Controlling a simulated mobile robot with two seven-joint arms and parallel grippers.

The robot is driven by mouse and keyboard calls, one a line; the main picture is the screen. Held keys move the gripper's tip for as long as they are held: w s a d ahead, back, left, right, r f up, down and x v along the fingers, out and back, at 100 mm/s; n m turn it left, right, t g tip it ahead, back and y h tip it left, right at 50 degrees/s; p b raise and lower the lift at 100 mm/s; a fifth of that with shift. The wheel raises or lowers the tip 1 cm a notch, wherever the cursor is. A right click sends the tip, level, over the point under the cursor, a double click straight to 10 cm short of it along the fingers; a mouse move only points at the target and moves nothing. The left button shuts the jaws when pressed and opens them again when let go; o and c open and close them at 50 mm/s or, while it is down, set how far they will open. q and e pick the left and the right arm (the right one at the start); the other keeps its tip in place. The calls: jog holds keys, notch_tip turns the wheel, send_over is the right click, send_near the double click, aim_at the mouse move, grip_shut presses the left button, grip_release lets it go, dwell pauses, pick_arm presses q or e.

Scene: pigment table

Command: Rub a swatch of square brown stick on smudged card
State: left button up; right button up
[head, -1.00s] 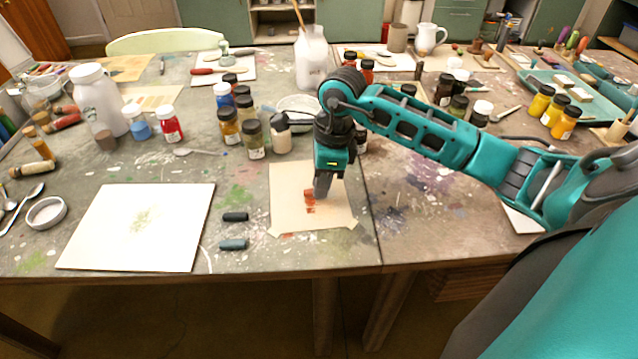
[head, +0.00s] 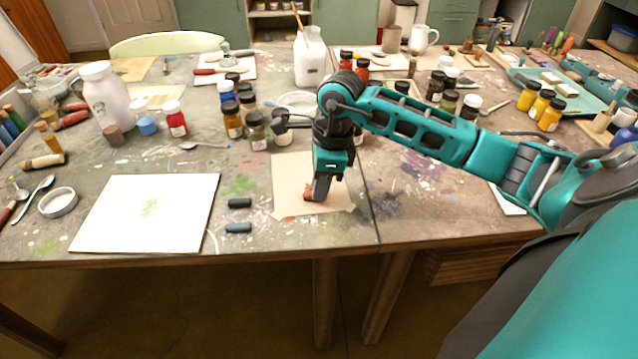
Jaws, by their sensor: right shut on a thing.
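A tan card (head: 290,178) is taped by its lower corners to the table's front middle. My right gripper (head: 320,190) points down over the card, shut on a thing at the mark. The fingers hide most of what it holds, so I cannot make out the brown stick's shape or whether it touches the card. My left gripper is out of view.
Two dark sticks (head: 239,203) lie left of the tan card. A white board (head: 110,215) with a faint greenish smudge lies further left. Paint jars (head: 256,130) and a white jug (head: 311,60) stand behind. The table's front edge is close below the card.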

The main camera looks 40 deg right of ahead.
notch_tip(320, 180, up, 2)
jog(key=shift+d, duration=0.1)
jog(key=shift+r+p, duration=0.45)
jog(key=shift+p, duration=0.05)
jog(key=shift+r+p, duration=0.4)
jog(key=shift+r, duration=0.25)
jog(key=shift+r+p, duration=0.75)
jog(key=shift+r, duration=0.5)
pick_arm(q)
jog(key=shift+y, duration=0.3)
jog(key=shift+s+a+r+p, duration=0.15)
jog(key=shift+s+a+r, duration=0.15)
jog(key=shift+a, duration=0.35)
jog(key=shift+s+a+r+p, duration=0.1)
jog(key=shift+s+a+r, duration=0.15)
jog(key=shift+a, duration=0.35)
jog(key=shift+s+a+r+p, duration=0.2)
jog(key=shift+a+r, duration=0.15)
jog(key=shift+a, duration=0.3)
pick_arm(e)
jog(key=shift+r, duration=0.65)
